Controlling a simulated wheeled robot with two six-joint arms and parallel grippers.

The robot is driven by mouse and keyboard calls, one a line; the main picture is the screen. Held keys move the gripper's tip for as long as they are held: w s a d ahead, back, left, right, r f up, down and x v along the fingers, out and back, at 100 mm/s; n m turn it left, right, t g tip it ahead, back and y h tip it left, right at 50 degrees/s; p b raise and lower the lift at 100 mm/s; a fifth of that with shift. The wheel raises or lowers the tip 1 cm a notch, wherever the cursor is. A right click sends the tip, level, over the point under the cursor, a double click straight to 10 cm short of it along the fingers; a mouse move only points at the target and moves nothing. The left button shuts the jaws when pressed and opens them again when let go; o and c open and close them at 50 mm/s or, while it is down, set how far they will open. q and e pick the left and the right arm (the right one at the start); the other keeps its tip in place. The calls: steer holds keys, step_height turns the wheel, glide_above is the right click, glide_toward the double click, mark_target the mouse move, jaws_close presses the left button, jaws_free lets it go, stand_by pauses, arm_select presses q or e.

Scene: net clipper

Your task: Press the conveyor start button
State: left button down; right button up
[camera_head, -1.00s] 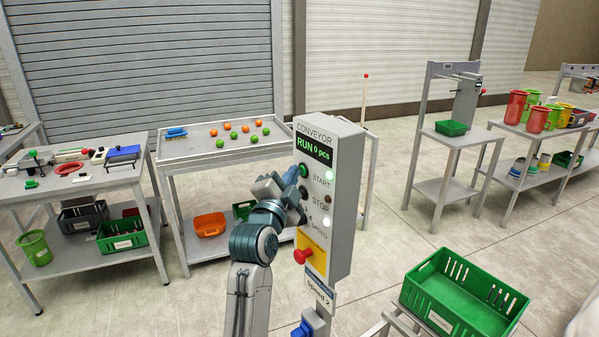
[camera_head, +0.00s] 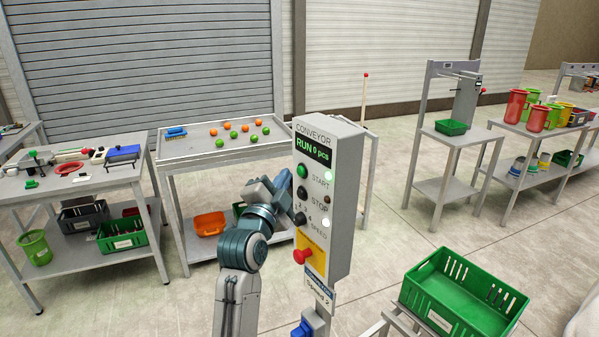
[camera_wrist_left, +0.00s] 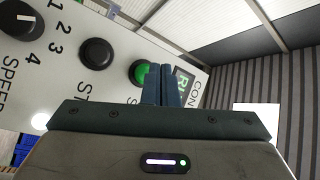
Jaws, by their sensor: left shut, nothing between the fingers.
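The grey conveyor control box (camera_head: 345,200) stands upright on a post, its display (camera_head: 314,148) reading "RUN 0 pcs". The green START button (camera_head: 302,171) is near the top of its face, below the display; it also shows in the left wrist view (camera_wrist_left: 140,72), partly covered by my fingers. My left gripper (camera_head: 285,180) is shut and empty, just left of the box face, apart from the button. In the left wrist view its closed fingertips (camera_wrist_left: 163,72) point toward the panel beside the green button. My right gripper is not in view.
Below START are the black STOP button (camera_head: 302,193), the speed knob (camera_head: 300,218) and a red emergency button (camera_head: 303,256). A table with orange and green balls (camera_head: 225,146) stands behind. A green crate (camera_head: 462,294) is at the lower right.

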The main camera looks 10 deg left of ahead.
arm_select(q)
steer(key=s+a+p, duration=0.1)
steer(key=s+a, duration=0.2)
steer(key=shift+s+a, duration=0.1)
steer(key=shift+s, duration=0.1)
stand_by(0.6)
